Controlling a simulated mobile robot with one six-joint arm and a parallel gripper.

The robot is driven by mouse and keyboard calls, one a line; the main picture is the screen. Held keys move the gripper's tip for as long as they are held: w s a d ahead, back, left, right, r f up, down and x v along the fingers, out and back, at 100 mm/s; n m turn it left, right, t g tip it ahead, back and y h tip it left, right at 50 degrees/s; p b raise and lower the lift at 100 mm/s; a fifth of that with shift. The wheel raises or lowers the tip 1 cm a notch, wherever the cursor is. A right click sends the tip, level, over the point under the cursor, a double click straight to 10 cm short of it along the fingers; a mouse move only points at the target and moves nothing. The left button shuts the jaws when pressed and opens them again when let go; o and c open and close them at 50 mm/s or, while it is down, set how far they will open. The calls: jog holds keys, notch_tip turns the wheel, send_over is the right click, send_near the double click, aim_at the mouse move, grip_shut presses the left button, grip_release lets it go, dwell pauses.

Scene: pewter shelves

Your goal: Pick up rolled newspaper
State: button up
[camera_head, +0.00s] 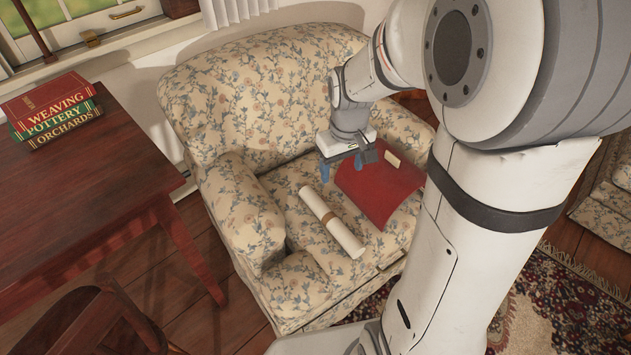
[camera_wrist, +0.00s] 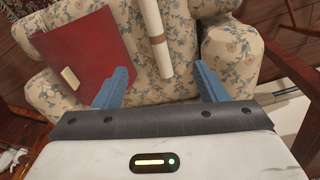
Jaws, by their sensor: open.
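The rolled newspaper (camera_head: 332,222) is a pale roll with a brown band around its middle. It lies on the seat of a floral armchair (camera_head: 284,192). In the wrist view the roll (camera_wrist: 153,25) shows ahead of my gripper, its upper end cut off by the frame edge. My gripper (camera_head: 341,169) is above the seat, toward the backrest from the roll.
A red folder (camera_head: 378,190) with a pale label lies on the seat, right of the roll. The armrests and backrest rise around the seat. A wooden table (camera_head: 80,180) with stacked books (camera_head: 50,108) stands at left, and a wooden chair (camera_head: 100,325) is below it.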

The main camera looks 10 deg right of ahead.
jog(key=n+g+b, duration=0.1)
jog(key=n+b, duration=0.1)
jog(key=b, duration=0.9)
send_over(330, 216)
jog(key=f, duration=2.2)
jog(key=shift+s+a, duration=0.15)
jog(key=shift+s, duration=0.05)
notch_tip(330, 216, down, 8)
jog(key=b, duration=0.4)
jog(key=shift+w, duration=0.15)
jog(key=shift+c, duration=0.5)
jog(key=c, duration=1.1)
